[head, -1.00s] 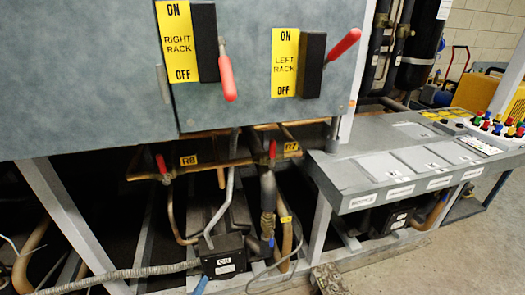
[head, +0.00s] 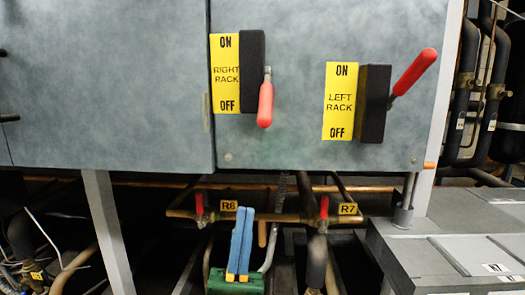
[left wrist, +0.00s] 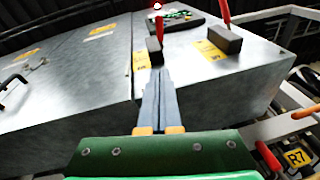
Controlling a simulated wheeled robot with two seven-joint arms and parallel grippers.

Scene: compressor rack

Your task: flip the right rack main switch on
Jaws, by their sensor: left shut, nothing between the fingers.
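The right rack main switch has a black block (head: 252,70) and a red handle (head: 265,104) pointing down, towards OFF on its yellow label (head: 225,75). My left gripper (head: 243,212), with blue fingers and a green body, is upright below the panel, apart from the handle and a little left of it. Its fingers are together and empty. In the left wrist view the fingertips (left wrist: 158,74) point towards the right rack switch block (left wrist: 154,51). My right gripper is not in view.
The left rack switch (head: 373,103) is close by on the right, its red handle (head: 415,72) tilted up to the right. Copper pipes with red valve handles and tags R8 (head: 228,205) and R7 (head: 348,209) run below the panel. A grey ledge (head: 440,250) stands at lower right.

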